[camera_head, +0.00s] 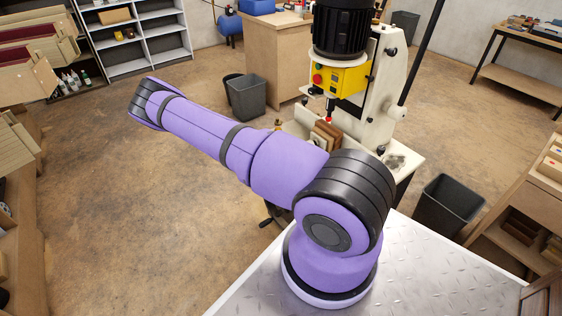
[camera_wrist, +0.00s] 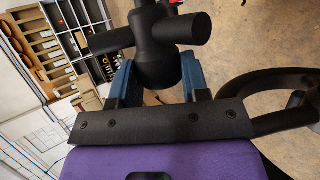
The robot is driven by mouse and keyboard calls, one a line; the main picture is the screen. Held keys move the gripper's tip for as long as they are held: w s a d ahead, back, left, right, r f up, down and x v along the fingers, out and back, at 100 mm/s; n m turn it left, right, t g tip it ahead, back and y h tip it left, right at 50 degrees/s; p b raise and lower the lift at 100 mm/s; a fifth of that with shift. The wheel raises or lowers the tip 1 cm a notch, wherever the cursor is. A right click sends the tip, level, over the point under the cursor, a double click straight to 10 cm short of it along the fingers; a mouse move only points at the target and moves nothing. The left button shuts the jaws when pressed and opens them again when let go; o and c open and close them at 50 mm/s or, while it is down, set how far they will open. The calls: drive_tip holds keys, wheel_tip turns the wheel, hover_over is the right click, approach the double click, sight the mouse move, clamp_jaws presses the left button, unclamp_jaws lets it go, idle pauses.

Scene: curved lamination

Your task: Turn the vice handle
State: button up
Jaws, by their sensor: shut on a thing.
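In the wrist view, the vice handle (camera_wrist: 181,29) is a black round hub with a thick cross bar sticking out on both sides. My gripper (camera_wrist: 158,74) has blue fingers, one on each side of the hub's lower part, and is shut on it. The fingertips are partly hidden behind the hub. In the head view my arm reaches to the upper left, and neither my gripper nor the handle can be made out there. The vice's body cannot be made out in either view.
A black curved tube (camera_wrist: 275,88) lies close to the right of my gripper. In the head view, a drill press (camera_head: 340,75) stands behind my arm, with wooden pieces (camera_head: 325,134) on it. Bins (camera_head: 246,97) stand on the floor. Open floor (camera_head: 110,220) lies at the left.

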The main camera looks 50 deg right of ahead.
drive_tip(key=shift+a+f, duration=0.1)
drive_tip(key=shift+a, duration=0.05)
drive_tip(key=o, duration=0.9)
